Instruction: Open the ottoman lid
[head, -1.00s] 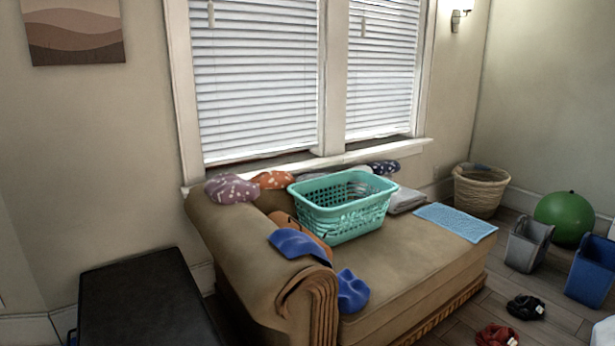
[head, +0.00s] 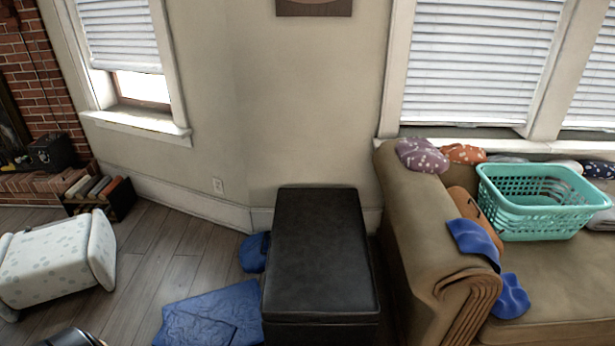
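The ottoman (head: 320,255) is a black box with a flat padded lid. It stands near the wall in the middle of the head view, just left of the brown chaise. Its lid is shut and nothing lies on it. The lower front of the ottoman is cut off by the bottom edge of the picture.
The brown chaise (head: 415,240) stands close on the right, with a teal basket (head: 540,205) on it. Blue cloths (head: 210,315) lie on the floor left of the ottoman. A tipped-over pale patterned piece (head: 55,260) lies further left. Wooden floor between is open.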

